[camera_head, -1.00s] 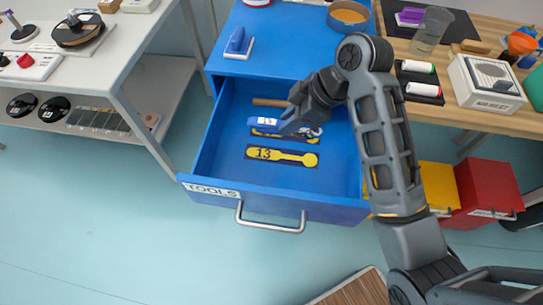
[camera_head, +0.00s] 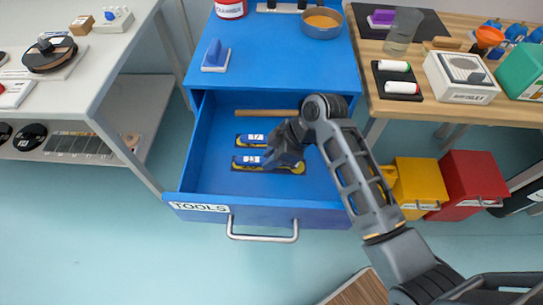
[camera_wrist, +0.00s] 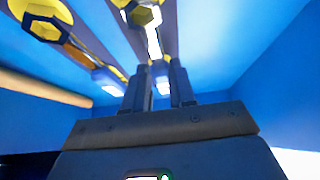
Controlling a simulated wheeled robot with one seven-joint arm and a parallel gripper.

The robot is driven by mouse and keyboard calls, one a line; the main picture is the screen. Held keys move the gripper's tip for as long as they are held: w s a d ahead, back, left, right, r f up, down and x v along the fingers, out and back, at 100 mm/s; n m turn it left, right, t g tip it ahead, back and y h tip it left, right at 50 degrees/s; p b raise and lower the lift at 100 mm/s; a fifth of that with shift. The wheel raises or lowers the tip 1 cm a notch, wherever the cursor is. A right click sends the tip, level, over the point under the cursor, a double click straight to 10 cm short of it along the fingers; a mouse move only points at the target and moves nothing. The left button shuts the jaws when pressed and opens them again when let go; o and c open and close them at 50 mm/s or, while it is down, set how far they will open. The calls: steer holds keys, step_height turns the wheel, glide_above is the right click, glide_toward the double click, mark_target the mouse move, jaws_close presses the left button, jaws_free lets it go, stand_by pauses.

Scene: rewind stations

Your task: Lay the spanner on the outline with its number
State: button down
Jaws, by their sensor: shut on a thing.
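My gripper (camera_head: 270,163) is inside the open blue drawer (camera_head: 215,180), shut on a spanner (camera_head: 247,160) with a blue handle and a white label, its number too blurred to read surely. The spanner is over the front dark outline strip (camera_head: 297,170), whose yellow shape shows beside it. I cannot tell whether it touches the drawer floor. A second blue-handled spanner (camera_head: 251,140), labelled apparently 17, lies behind it. In the wrist view my fingers (camera_wrist: 160,78) grip the spanner (camera_wrist: 153,42); the other spanner (camera_wrist: 108,80) is at left.
A wooden rod (camera_head: 262,113) lies at the drawer's back. The drawer front (camera_head: 205,208) reads TOOLS and has a metal handle (camera_head: 262,237). The drawer floor is bare at left and right. The workbench (camera_head: 445,115) stands at right, with yellow (camera_head: 420,182) and red (camera_head: 475,180) bins below.

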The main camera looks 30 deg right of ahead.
steer(key=shift+f, duration=0.2)
steer(key=shift+f, duration=0.1)
steer(key=c, duration=0.9)
jaws_free()
steer(key=shift+c, duration=0.2)
steer(key=v, duration=1.2)
